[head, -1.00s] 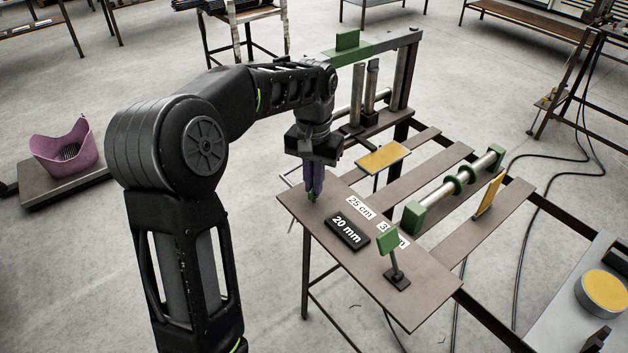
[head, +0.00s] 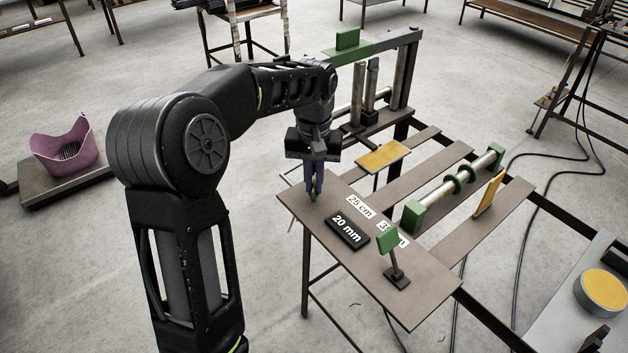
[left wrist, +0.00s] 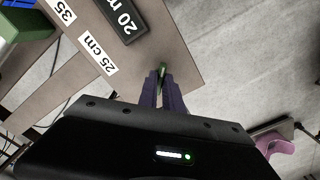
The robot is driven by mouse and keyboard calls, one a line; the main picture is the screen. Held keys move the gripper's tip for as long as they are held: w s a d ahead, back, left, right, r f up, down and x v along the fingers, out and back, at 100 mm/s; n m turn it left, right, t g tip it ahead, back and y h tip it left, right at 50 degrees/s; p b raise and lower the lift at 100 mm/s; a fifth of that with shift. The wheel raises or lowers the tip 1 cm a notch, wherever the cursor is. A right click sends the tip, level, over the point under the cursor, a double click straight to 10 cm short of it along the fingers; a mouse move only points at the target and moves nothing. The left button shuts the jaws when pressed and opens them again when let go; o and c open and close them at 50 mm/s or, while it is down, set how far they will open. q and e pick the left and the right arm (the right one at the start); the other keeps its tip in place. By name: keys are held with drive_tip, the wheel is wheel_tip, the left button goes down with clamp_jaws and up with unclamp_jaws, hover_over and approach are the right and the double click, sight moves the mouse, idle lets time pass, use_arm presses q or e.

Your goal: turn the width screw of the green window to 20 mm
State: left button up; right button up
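My left gripper (head: 314,190) points down at the near left corner of the brown table (head: 365,290). Its purple fingers are close together on either side of a small green piece, apparently the screw's knob, also between the fingertips in the left wrist view (left wrist: 162,72). The screw's body is hidden, and I cannot tell which green part is the window. A black block (head: 347,231) reading "20 mm" lies on the table to the right of the gripper; it also shows in the left wrist view (left wrist: 122,18). My right gripper is not in view.
A green paddle on a stand (head: 388,242) rises near the table's front. White labels (head: 360,207) lie behind the black block. A yellow plate (head: 382,157) and a roller with green ends (head: 456,189) are farther back. A purple bin (head: 62,150) stands left.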

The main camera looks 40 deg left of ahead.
sight(314, 186)
use_arm(q)
drive_tip(key=o, duration=0.4)
drive_tip(key=shift+o, duration=0.2)
drive_tip(key=shift+r+p, duration=0.3)
drive_tip(key=shift+r, duration=3.6)
